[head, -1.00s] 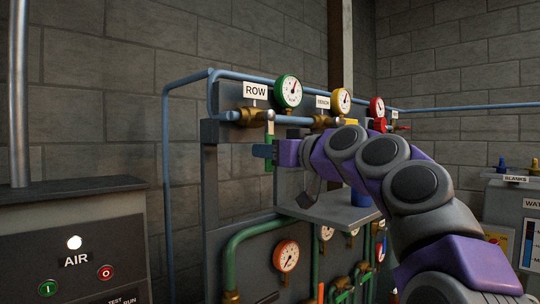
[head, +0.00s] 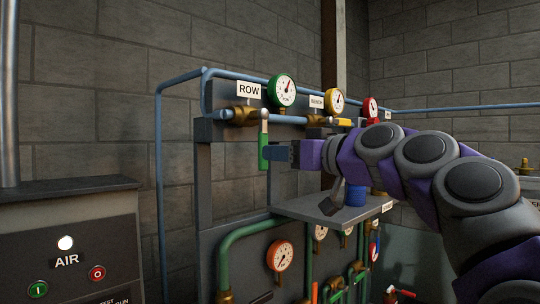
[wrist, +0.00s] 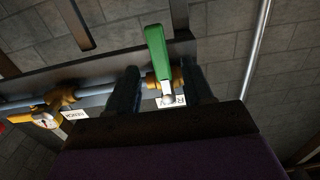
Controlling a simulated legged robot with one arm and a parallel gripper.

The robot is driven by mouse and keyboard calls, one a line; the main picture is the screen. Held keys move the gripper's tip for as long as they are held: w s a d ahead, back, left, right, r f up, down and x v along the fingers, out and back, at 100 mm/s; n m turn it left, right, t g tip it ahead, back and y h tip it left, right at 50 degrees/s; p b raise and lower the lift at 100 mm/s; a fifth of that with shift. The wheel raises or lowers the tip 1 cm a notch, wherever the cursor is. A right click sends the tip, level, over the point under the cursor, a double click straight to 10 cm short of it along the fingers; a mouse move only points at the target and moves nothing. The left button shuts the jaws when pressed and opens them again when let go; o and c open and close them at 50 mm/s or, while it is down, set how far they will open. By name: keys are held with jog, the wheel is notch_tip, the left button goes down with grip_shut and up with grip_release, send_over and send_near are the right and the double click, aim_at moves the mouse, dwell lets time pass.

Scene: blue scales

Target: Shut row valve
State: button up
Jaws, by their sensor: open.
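The row valve is a brass body (head: 243,116) on the blue pipe, beneath the ROW label (head: 248,90). Its green lever handle (head: 263,151) hangs straight down, crosswise to the pipe. My gripper (head: 277,152) is just right of the lower handle in the head view. In the wrist view, the green handle (wrist: 158,52) shows between the two dark fingers of my open gripper (wrist: 162,82), and nothing is clamped. I cannot tell whether a finger touches the handle.
A green-rimmed gauge (head: 282,91) sits right of the label. Farther right are a yellow gauge (head: 335,101) and a red gauge (head: 370,107). A grey shelf (head: 320,209) with a blue cup (head: 355,195) is below my arm. An AIR panel (head: 68,250) stands at left.

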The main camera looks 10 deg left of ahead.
jog(key=v, duration=1)
jog(key=shift+s+d, duration=0.2)
jog(key=shift+d, duration=0.05)
jog(key=shift+f, duration=0.1)
jog(key=s+a+f+m+g+h, duration=0.1)
jog(key=s+f+g+h, duration=0.2)
jog(key=f, duration=0.7)
jog(key=s+a+f+m+g+h, duration=0.15)
jog(key=s+f, duration=0.35)
jog(key=f, duration=0.5)
jog(key=s+a+f+m+g+h, duration=0.1)
jog(key=s+f+g+h, duration=0.2)
jog(key=f, duration=0.8)
jog(key=s+d+f+m+g+h, duration=0.2)
jog(key=s+d+f+m+h, duration=0.1)
jog(key=s+d+f, duration=0.4)
jog(key=s+d+f+m+g+h, duration=0.3)
jog(key=s+d+f, duration=0.4)
jog(key=s+f, duration=0.7)
jog(key=shift+s+f+m+h, duration=0.2)
jog(key=shift+s+m+h, duration=0.15)
jog(key=shift+s, duration=0.25)
